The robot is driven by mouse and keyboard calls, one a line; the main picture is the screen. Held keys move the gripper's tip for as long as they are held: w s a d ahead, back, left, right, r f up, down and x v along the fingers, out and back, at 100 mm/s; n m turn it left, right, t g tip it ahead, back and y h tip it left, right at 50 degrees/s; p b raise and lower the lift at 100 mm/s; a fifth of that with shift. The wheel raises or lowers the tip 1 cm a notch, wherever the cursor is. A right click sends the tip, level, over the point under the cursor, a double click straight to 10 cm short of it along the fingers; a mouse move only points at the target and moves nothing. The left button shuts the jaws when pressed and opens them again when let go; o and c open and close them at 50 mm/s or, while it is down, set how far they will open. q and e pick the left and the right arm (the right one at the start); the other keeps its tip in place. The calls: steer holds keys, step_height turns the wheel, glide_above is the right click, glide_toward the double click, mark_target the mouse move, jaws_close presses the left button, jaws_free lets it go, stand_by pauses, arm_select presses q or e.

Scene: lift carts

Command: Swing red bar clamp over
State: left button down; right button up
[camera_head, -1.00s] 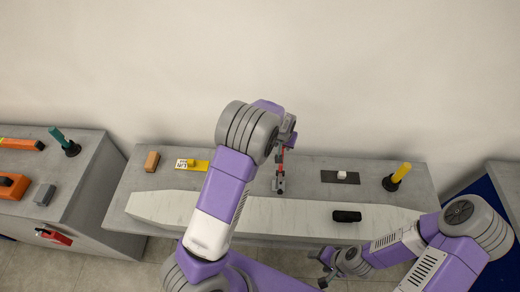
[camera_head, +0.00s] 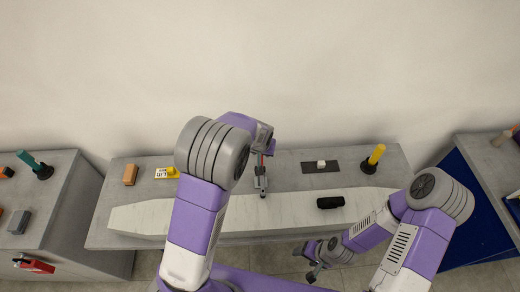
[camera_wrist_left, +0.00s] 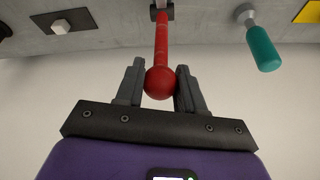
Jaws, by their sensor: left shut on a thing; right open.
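The red bar clamp shows in the left wrist view as a red bar (camera_wrist_left: 161,45) with a round red ball end (camera_wrist_left: 160,84). My left gripper (camera_wrist_left: 160,90) is shut on the ball, one finger on each side. In the head view, a little of the red bar shows above the clamp's grey base (camera_head: 261,183) on the middle cart. My left gripper (camera_head: 264,146) is there mostly hidden by my left arm. My right gripper (camera_head: 315,272) is open and empty in front of the cart's near edge.
A pale grey board (camera_head: 285,205) lies along the middle cart's (camera_head: 115,180) front, with a black handle (camera_head: 330,202) on it. A dark plate with a white knob (camera_head: 321,164) and a yellow handle (camera_head: 374,157) stand right.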

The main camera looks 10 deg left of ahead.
arm_select(q)
steer(key=shift+s+d+f, duration=0.2)
steer(key=shift+s+f, duration=0.1)
steer(key=shift+s, duration=0.15)
steer(key=c, duration=1)
jaws_free()
steer(key=shift+o, duration=1.4)
steer(key=shift+w+r, duration=0.1)
steer(key=shift+r, duration=0.55)
steer(key=v, duration=0.6)
steer(key=shift+s+r, duration=0.2)
steer(key=shift+s, duration=0.1)
